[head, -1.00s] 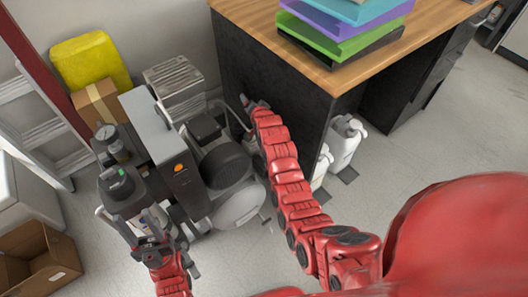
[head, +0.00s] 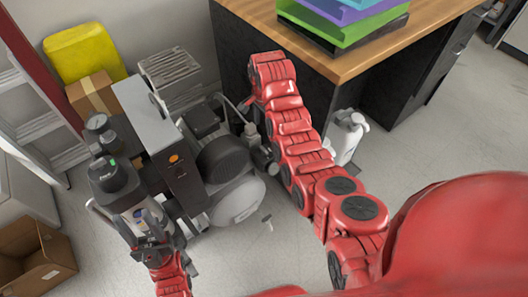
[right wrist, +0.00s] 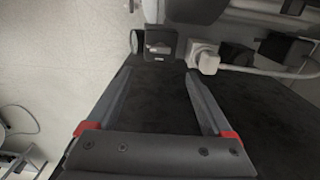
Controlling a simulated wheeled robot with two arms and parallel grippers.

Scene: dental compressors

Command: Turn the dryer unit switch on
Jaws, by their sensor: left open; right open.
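The compressor and dryer assembly stands on the floor at left centre in the head view, with a tall grey housing (head: 145,118) whose dark front has an orange mark (head: 174,158). In the right wrist view, a small dark box with a switch-like front (right wrist: 160,45) sits just beyond my right gripper (right wrist: 159,73). That gripper is open and empty, apart from the box. I cannot tell for sure whether this is the dryer switch. In the head view my right gripper (head: 252,130) is beside the compressor's right side, partly hidden. My left gripper (head: 140,212) is open at the assembly's front left.
A light plug-like block (right wrist: 203,56) with a cable is right of the dark box. The desk (head: 360,62) with its dark side panel stands close on the right. White bottles (head: 346,138) stand by it. Cardboard boxes (head: 35,255) and shelving are at left.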

